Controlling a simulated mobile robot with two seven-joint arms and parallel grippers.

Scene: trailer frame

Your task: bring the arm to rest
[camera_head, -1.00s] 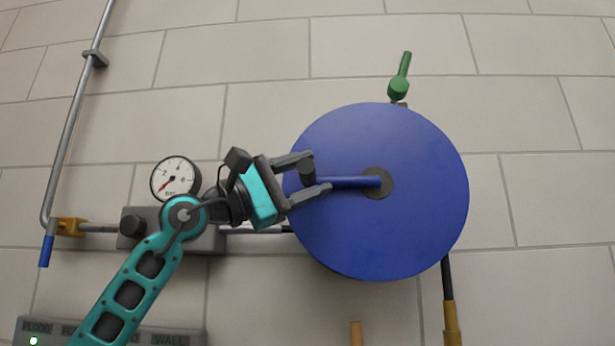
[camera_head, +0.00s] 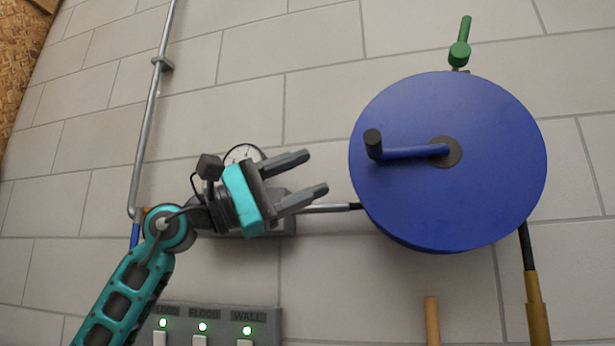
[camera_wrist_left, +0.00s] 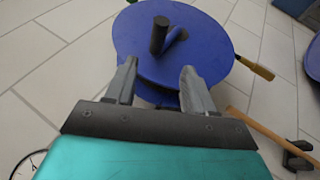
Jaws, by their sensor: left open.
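My left gripper (camera_head: 307,173) is open and empty, in front of the tiled wall, left of the blue reel and apart from it. Its two fingers point right toward the reel; they also show in the left wrist view (camera_wrist_left: 160,82). The blue round reel (camera_head: 480,200) has a crank arm reaching left from its hub, ending in a dark handle (camera_head: 373,144). The handle also shows in the left wrist view (camera_wrist_left: 159,36), beyond the fingertips and untouched. My teal left arm (camera_head: 125,285) comes up from the lower left. My right gripper is not in view.
A gauge (camera_head: 242,154) is partly hidden behind my gripper. A metal pipe (camera_head: 150,120) runs up the wall at left. A switch panel (camera_head: 222,318) with three lit green lamps is below. A green valve lever (camera_head: 461,45) stands above the reel.

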